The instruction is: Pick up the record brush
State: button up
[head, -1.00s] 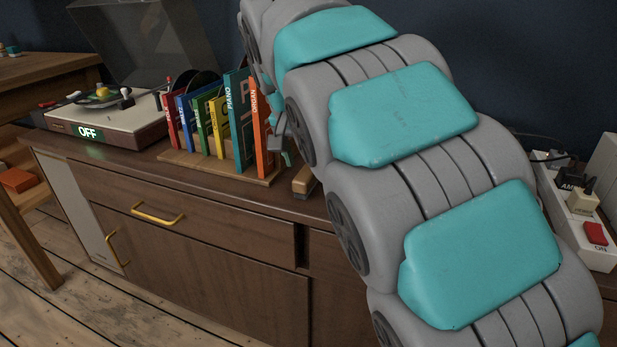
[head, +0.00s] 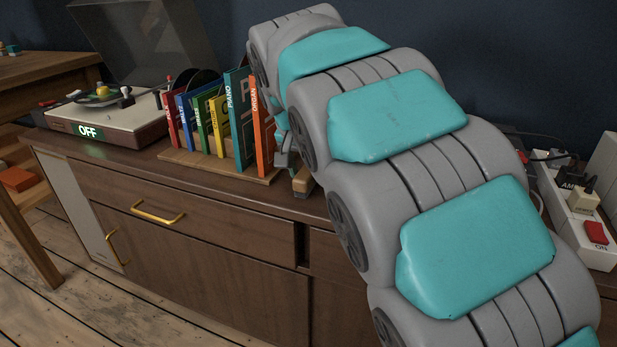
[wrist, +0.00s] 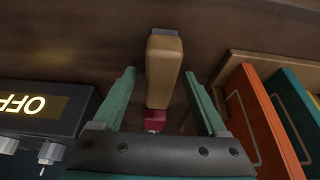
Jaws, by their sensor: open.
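The record brush (wrist: 165,68) is a tan wooden block with a grey end on the dark cabinet top. In the wrist view it lies lengthwise between the two green fingers of my gripper (wrist: 160,76), which are open on either side with gaps. A small dark red piece (wrist: 155,121) shows at its near end; I cannot tell if it is part of the brush. In the head view only the near part of the brush (head: 303,184) shows, right of the record rack. My gripper (head: 285,152) is just above it there, mostly hidden by my arm.
A wooden rack (head: 205,164) of coloured records stands close left of the brush; its orange record (wrist: 262,115) is near the right finger in the wrist view. A black device with an OFF display (wrist: 32,103) is on the other side. A turntable (head: 105,115) stands farther left.

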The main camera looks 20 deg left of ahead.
jog(key=shift+c, duration=0.2)
grip_shut()
dwell(0.6)
